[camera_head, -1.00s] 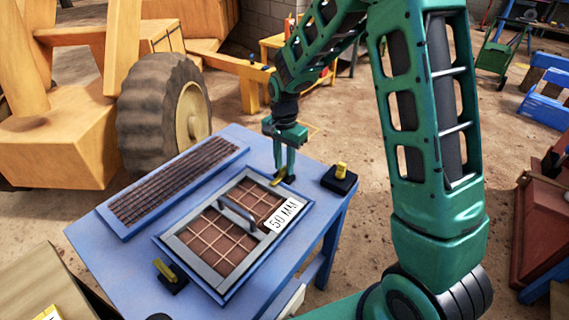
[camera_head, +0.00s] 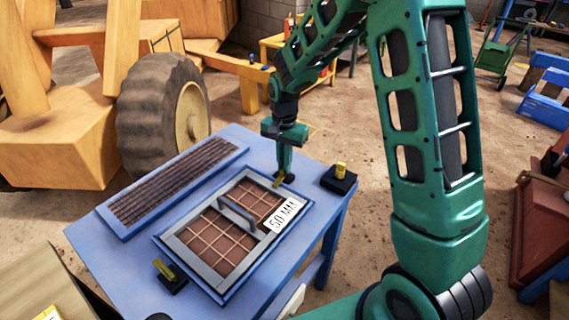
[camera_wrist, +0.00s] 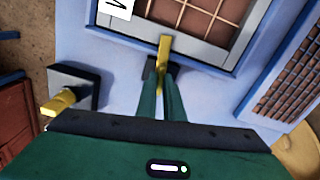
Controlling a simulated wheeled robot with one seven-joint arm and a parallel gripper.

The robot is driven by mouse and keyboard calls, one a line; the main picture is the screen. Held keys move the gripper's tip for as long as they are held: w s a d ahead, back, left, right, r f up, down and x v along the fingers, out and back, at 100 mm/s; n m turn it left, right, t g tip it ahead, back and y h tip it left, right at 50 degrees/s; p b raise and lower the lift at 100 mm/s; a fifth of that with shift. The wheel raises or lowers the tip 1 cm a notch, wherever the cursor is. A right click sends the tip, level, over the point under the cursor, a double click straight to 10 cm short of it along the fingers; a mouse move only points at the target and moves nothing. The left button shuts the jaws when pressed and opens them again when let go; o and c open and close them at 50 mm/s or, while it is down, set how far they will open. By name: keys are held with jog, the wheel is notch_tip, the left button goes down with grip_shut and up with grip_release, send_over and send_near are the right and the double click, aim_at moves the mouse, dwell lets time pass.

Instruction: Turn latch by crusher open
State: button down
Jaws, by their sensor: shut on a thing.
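A yellow latch (camera_head: 278,182) sits on a dark base at the far edge of the framed grate (camera_head: 205,272), which carries a "50 MM" label. In the wrist view the latch (camera_wrist: 164,48) points from between my fingers across the blue border onto the grey frame of the grate (camera_wrist: 208,50). My gripper (camera_head: 284,174) points down on the table and is shut on the latch. In the wrist view its green fingers (camera_wrist: 161,76) close around the latch's near part and hide some of the dark base.
A second yellow latch (camera_head: 165,270) is at the grate's near-left edge. A black block with a yellow knob (camera_head: 341,178) stands right of my gripper. A long ribbed grate (camera_head: 175,190) lies at left on the blue table (camera_head: 115,235). A large wheel (camera_head: 160,105) stands behind.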

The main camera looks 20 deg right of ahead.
jog(key=n, duration=0.4)
jog(key=shift+w+a+r+n, duration=0.1)
jog(key=shift+w+n, duration=0.15)
jog(key=shift+n, duration=0.05)
jog(key=n, duration=0.3)
jog(key=shift+n, duration=0.3)
jog(key=n, duration=0.4)
jog(key=shift+n, duration=1.7)
jog(key=c, duration=2)
grip_release()
jog(key=shift+o, duration=0.7)
jog(key=shift+s, duration=0.1)
